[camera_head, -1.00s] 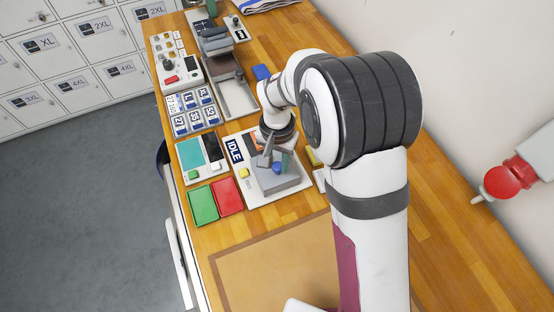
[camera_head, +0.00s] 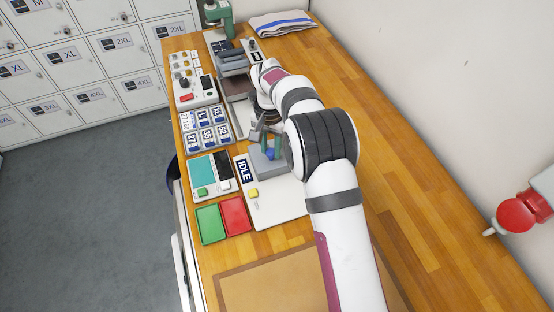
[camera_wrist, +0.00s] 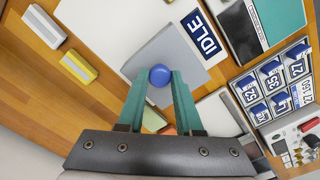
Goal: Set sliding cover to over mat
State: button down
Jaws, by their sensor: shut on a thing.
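The sliding cover is a grey plate (camera_head: 258,168) with a blue knob (camera_head: 270,154). It sits on a white base (camera_head: 278,205) beside the IDLE label (camera_head: 244,169), towards the far end of the base. In the wrist view the grey cover (camera_wrist: 178,48) lies ahead of the fingers. My gripper (camera_wrist: 161,84) is shut on the blue knob (camera_wrist: 160,74). In the head view my gripper (camera_head: 267,145) is partly hidden by my arm. A salmon and green patch (camera_wrist: 168,130) shows between my fingers; I cannot tell whether it is the mat.
A yellow button (camera_head: 252,193) is on the base. Green (camera_head: 210,224) and red (camera_head: 235,215) trays lie close in front. A teal panel (camera_head: 202,167) and number tags (camera_head: 207,131) lie left. A yellow block (camera_wrist: 78,66) is nearby. The table's right side is clear.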

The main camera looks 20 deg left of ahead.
aim_at(271, 150)
jog(key=shift+w+a, duration=0.2)
jog(key=c, duration=0.6)
grip_release()
notch_tip(271, 150, up, 16)
jog(key=shift+f, duration=0.1)
